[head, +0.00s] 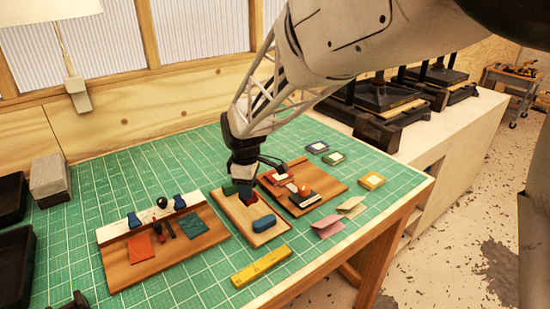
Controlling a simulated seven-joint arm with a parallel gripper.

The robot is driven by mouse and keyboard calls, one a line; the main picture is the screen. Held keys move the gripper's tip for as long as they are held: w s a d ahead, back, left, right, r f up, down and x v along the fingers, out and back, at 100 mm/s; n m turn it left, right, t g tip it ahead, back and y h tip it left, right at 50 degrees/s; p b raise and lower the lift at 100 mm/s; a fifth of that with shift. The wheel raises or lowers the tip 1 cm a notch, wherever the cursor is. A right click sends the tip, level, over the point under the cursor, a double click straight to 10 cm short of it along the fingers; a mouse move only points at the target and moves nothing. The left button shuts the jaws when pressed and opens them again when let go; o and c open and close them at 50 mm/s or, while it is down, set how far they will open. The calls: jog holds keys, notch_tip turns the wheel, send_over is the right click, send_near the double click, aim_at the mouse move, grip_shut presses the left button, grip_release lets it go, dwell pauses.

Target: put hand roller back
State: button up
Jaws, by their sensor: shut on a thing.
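My gripper (247,190) points down over the light wooden tray (262,240) in the middle of the table. It is shut on a small dark red thing (248,199) at its tips, mostly hidden by the fingers. I cannot tell for sure whether this is the hand roller, or whether it touches the tray. A green piece (229,187) is just left of the fingers, and a blue rounded piece (263,223) lies on the tray in front. A wooden board (135,275) at left has a pale rack bar (118,229) with blue pieces and a black knob.
A brown board (330,188) with small tools lies close to the right of my gripper. Dark bins (12,200) stand far left. Green mat between is mostly clear.

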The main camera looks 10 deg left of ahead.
jog(key=shift+w+a, duration=0.35)
jog(key=shift+w, duration=0.3)
jog(key=shift+f, duration=0.1)
jog(key=shift+f, duration=1.7)
jog(key=shift+f, duration=0.1)
jog(key=o, duration=1)
notch_tip(320, 180, up, 12)
jog(key=shift+r, duration=0.1)
